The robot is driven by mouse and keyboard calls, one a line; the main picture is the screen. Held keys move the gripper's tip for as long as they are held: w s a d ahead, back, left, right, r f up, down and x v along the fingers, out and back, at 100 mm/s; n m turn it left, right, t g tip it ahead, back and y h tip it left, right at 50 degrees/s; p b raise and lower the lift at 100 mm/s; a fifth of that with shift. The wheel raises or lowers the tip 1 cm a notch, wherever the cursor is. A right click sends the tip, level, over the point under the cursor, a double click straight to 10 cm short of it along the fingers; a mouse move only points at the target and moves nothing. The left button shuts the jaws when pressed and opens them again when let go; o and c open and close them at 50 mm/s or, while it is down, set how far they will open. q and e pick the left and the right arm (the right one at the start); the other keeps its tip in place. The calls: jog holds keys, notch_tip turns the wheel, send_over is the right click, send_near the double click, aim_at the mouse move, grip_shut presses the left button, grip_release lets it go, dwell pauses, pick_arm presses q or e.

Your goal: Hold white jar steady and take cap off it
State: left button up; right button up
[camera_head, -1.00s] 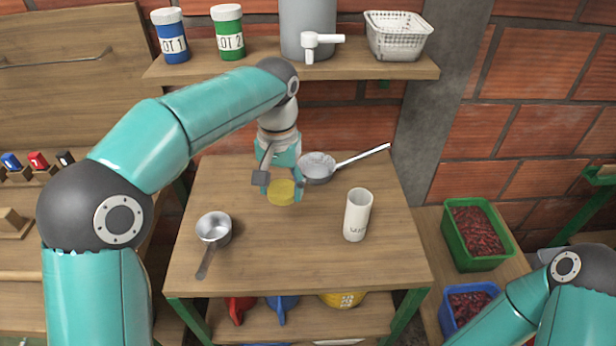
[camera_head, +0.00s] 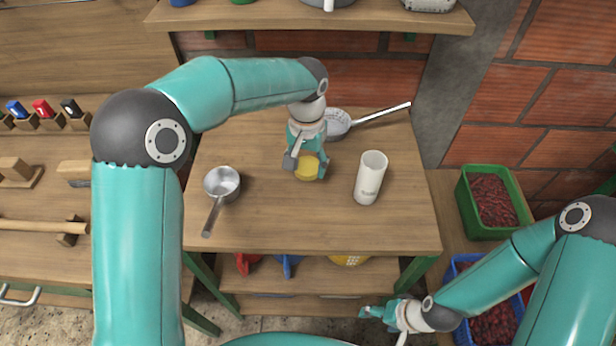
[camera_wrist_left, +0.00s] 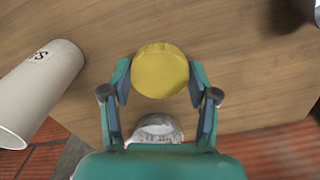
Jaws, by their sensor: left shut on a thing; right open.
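A round yellow cap (camera_head: 307,167) sits between the fingers of my left gripper (camera_head: 306,170) near the back middle of the table; it also shows in the left wrist view (camera_wrist_left: 161,71). My right gripper (camera_head: 378,314) is open and empty, low in front of the table.
A metal saucepan (camera_head: 222,184) stands on the table's left. A strainer with a long handle (camera_head: 338,123) lies behind my left gripper. A shelf (camera_head: 300,22) runs above the back. Green (camera_head: 475,213) and blue (camera_head: 458,268) crates of red fruit stand right. The table's front middle is clear.

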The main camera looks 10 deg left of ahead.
aim_at(307, 185)
pick_arm(q)
jog(key=shift+f, duration=2.65)
jog(key=shift+f, duration=0.1)
jog(key=o, duration=1.3)
